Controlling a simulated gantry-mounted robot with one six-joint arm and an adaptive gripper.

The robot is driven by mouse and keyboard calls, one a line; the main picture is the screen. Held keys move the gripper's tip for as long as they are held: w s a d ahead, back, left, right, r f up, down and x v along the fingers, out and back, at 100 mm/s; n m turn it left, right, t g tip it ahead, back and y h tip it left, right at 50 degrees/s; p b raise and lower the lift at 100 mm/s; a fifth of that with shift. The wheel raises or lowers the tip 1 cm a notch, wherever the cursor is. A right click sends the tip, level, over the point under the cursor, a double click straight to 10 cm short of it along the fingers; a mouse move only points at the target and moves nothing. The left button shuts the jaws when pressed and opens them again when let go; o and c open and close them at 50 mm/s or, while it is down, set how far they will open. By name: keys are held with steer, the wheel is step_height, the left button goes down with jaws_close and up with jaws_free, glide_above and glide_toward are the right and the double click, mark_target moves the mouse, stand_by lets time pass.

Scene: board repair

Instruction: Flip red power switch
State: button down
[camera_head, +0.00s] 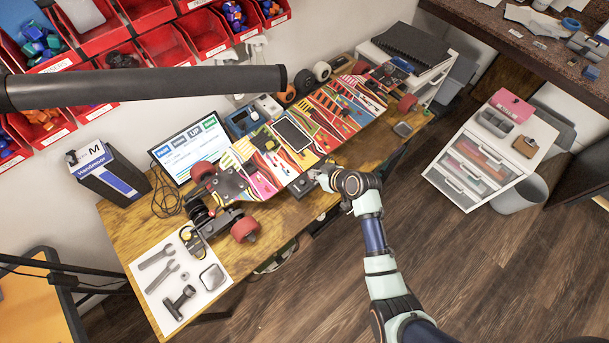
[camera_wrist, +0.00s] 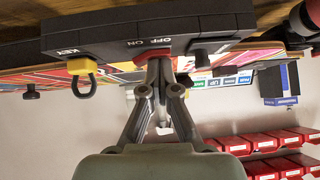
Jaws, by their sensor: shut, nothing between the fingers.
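The dark control box (camera_head: 301,186) sits at the front edge of the workbench, below the colourful board. In the wrist view the box (camera_wrist: 110,38) fills the top, lettered KEY, OFF and ON. The red power switch (camera_wrist: 143,55) is on its face below the OFF and ON letters, partly hidden behind my fingertips. My gripper (camera_wrist: 160,66) is shut and empty, its tips right at the switch; I cannot tell whether they touch. I cannot tell the switch's position. In the head view my gripper (camera_head: 318,175) is at the right end of the box.
A key with a yellow base (camera_wrist: 83,70) and a black knob (camera_wrist: 202,58) stick out of the box either side of the switch. The colourful board (camera_head: 330,117) with wheels lies behind it. Tools lie on a white mat (camera_head: 210,262) at the bench's left end.

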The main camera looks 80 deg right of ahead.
steer(key=shift+s+a+f, duration=0.1)
steer(key=shift+s+f, duration=0.05)
steer(key=shift+f, duration=0.25)
steer(key=shift+s+a+f, duration=0.1)
steer(key=shift+s+f, duration=0.05)
steer(key=shift+f, duration=0.25)
steer(key=shift+s+f, duration=0.1)
steer(key=shift+s+d+b, duration=0.15)
steer(key=shift+d+b, duration=0.2)
steer(key=shift+d, duration=0.1)
step_height(320, 180, up, 7)
steer(key=p, duration=0.5)
steer(key=shift+f, duration=0.2)
steer(key=v, duration=0.9)
steer(key=shift+w+a, duration=0.25)
steer(key=shift+a, duration=0.1)
